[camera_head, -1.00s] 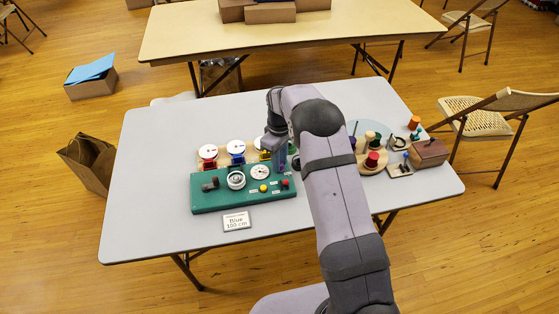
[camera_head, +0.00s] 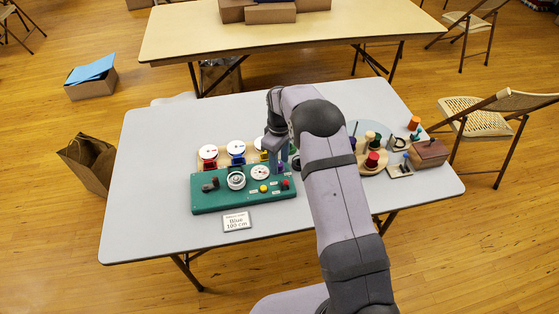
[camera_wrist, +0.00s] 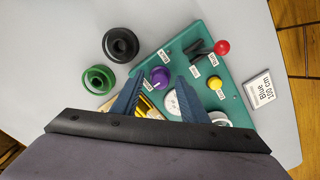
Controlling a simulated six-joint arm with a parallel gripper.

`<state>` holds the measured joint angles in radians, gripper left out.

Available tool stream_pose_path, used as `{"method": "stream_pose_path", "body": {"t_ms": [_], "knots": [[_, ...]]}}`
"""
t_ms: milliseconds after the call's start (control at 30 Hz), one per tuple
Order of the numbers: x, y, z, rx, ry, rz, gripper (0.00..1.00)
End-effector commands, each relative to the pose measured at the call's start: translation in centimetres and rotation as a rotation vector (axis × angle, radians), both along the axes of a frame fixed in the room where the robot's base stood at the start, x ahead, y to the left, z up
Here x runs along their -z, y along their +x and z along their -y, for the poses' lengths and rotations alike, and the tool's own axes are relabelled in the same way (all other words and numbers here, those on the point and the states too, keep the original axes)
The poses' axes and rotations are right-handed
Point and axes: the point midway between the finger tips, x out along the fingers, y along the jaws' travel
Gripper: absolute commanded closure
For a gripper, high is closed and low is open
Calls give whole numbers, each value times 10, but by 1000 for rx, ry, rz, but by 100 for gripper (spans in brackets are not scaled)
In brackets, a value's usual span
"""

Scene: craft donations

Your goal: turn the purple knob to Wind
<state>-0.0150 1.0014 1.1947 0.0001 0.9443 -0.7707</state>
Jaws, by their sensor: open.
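The purple knob (camera_wrist: 160,77) sits on the green panel (camera_wrist: 205,62), with small labels around it that are too small to read surely. In the wrist view my gripper (camera_wrist: 161,83) is open, with one finger on each side of the knob; I cannot tell whether they touch it. In the head view the green panel (camera_head: 215,202) lies on the grey table and my gripper (camera_head: 279,165) points down over its right end. The knob is hidden there behind my gripper.
The panel also carries a red-topped lever (camera_wrist: 222,47), a yellow button (camera_wrist: 215,82) and a white dial (camera_head: 261,172). A black ring (camera_wrist: 120,45) and a green ring (camera_wrist: 98,79) lie beside it. The table's front left is clear.

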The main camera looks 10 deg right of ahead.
Motion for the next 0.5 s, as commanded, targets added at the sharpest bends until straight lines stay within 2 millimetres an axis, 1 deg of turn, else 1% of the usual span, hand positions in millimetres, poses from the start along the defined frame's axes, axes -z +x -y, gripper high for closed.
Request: {"method": "stream_pose_path", "body": {"t_ms": [167, 500], "knots": [[-9, 1, 0, 0, 0, 3, 60], [-53, 1, 0, 0, 0, 4, 60]]}}
